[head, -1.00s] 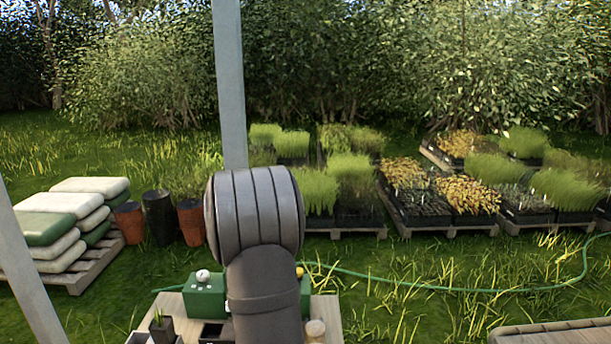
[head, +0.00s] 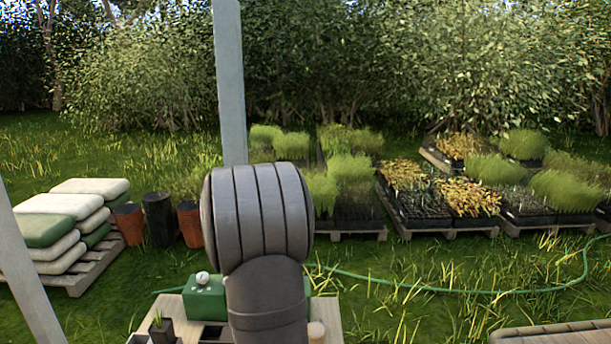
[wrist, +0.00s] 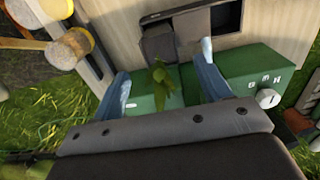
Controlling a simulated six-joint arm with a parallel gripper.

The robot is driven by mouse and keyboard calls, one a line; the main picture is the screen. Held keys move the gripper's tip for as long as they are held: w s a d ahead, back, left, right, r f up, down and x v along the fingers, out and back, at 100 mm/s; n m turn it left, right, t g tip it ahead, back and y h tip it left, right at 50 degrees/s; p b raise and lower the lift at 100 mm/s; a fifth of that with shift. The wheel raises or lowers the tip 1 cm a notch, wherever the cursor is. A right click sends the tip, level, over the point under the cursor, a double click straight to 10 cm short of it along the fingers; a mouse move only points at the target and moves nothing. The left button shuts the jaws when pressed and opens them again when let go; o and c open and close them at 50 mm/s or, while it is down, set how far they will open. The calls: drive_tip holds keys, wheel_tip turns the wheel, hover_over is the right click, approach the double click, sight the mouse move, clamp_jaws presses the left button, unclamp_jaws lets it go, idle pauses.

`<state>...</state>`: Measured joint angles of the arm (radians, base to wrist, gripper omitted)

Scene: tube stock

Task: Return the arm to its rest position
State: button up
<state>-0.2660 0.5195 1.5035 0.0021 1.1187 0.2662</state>
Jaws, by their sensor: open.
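My arm (head: 258,215) stands upright in the middle of the head view, and my gripper is hidden there. In the wrist view my gripper (wrist: 164,62) is open, its two bluish fingers spread wide with nothing held between them. A small green seedling (wrist: 158,78) in a dark square pot (wrist: 158,43) shows beyond and between the fingertips, apart from them as far as I can tell.
A green box (wrist: 245,76) with a white knob lies close by the right finger on the wooden bench (head: 172,303). A dark tray (wrist: 222,18) is beside the pot. A round tan-topped object (wrist: 70,47) is at upper left. Stacked sacks (head: 70,211) and plant pallets stand beyond on grass.

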wheel_tip(320, 180, down, 11)
drive_tip(key=shift+r, duration=0.2)
wheel_tip(320, 180, up, 8)
drive_tip(key=shift+f, duration=0.15)
wheel_tip(320, 180, down, 6)
drive_tip(key=shift+f, duration=0.1)
wheel_tip(320, 180, up, 11)
drive_tip(key=shift+r, duration=0.15)
idle(0.7)
